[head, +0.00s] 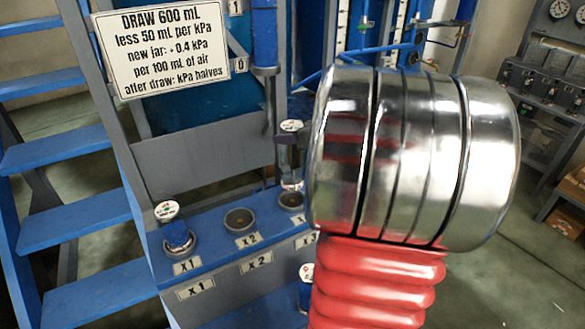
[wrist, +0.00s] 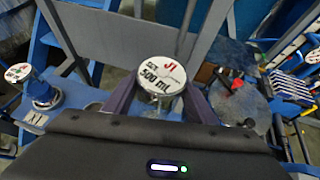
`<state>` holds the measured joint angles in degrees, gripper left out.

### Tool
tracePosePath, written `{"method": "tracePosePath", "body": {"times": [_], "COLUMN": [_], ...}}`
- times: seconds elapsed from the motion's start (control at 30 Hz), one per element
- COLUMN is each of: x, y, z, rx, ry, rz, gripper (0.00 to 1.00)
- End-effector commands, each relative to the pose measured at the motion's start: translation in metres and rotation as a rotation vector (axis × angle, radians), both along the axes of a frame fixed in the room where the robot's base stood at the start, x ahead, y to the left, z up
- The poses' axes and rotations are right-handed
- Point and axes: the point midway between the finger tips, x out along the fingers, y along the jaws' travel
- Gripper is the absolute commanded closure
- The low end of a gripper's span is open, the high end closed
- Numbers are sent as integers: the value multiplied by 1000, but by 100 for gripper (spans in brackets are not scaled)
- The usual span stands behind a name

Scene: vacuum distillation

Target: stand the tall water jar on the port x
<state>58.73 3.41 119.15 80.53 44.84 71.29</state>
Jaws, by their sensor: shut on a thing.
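My gripper (wrist: 160,98) is shut on a jar with a white lid (wrist: 161,72) marked J1 and 500 mL, held between two dark fingers. In the head view the same jar (head: 291,183) is seen past my arm, upright over a round port (head: 291,200) at the right of the row. I cannot tell whether its foot touches the port, nor whether it is the tall water jar. A blue-filled jar (head: 178,238) with a white lid stands on port X1; it also shows in the wrist view (wrist: 42,92). Port X2 (head: 239,219) is empty.
A sign (head: 160,45) about drawing 600 mL hangs above the ledge. Another white-lidded jar (head: 306,285) is lower down, partly hidden by my arm. Blue stairs (head: 65,160) rise at the left. A gauge panel (head: 545,70) stands at the right. A round grey plate (wrist: 235,100) lies right of the gripper.

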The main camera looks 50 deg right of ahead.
Motion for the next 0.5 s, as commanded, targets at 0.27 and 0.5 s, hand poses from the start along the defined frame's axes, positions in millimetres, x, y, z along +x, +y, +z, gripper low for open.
{"method": "tracePosePath", "body": {"times": [0.27, 0.5], "x": [0, 0], "y": [0, -1], "z": [-32, -32], "rx": [1, -1], "ry": [-1, -1], "rz": [0, -1], "gripper": [96, 96]}}
